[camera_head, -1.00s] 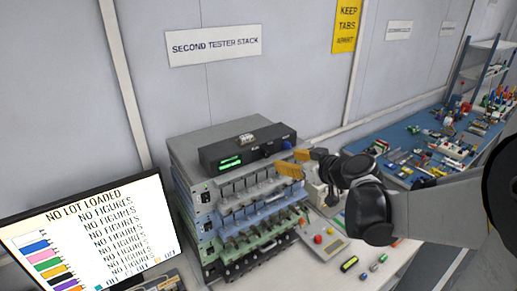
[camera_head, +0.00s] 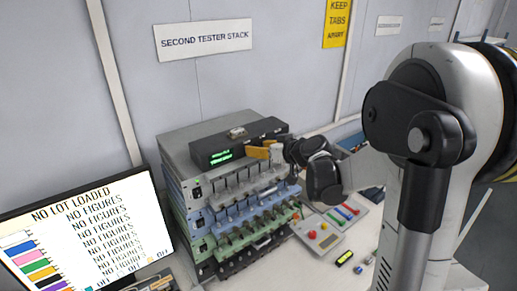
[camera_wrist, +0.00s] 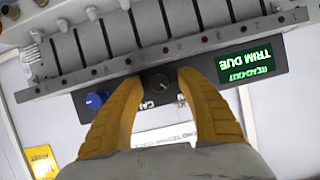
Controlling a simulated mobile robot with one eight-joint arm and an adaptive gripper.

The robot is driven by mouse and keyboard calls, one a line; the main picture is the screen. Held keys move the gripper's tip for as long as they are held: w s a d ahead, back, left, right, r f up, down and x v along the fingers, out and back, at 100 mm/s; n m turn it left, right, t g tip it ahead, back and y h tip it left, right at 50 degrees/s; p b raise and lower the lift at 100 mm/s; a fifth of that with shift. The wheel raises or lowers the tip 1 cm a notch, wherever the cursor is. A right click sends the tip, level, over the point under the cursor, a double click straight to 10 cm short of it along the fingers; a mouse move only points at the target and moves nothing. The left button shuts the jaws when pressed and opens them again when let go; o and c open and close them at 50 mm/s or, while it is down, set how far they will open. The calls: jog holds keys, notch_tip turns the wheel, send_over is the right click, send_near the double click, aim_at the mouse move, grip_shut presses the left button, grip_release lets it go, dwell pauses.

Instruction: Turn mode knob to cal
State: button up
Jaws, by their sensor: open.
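The black box unit (camera_head: 203,150) sits on top of the tester stack, with a lit green display (camera_head: 220,157) that also shows upside down in the wrist view (camera_wrist: 246,62). In the wrist view a round dark knob (camera_wrist: 159,83) on its panel has white lettering beside it, partly covered, that seems to start "CA". My gripper (camera_wrist: 160,77) is open, its yellow fingers on either side of this knob. I cannot tell whether they touch it. In the head view my gripper (camera_head: 263,151) is at the right part of the unit's front and hides the knob.
A blue knob (camera_wrist: 97,99) sits on the same panel, close beside one finger. Tester trays with rows of clips (camera_head: 235,205) lie below the unit. A monitor (camera_head: 85,240) stands at left. A control box with red and yellow buttons (camera_head: 318,236) is on the bench.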

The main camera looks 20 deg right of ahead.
jog(key=shift+c, duration=0.6)
grip_shut()
jog(key=shift+d+f+m+y+b, duration=0.1)
jog(key=shift+f+m+y+b, duration=0.05)
jog(key=shift+m+y+b, duration=0.3)
jog(key=shift+o, duration=0.6)
grip_release()
jog(key=v, duration=1.2)
jog(key=shift+r, duration=0.25)
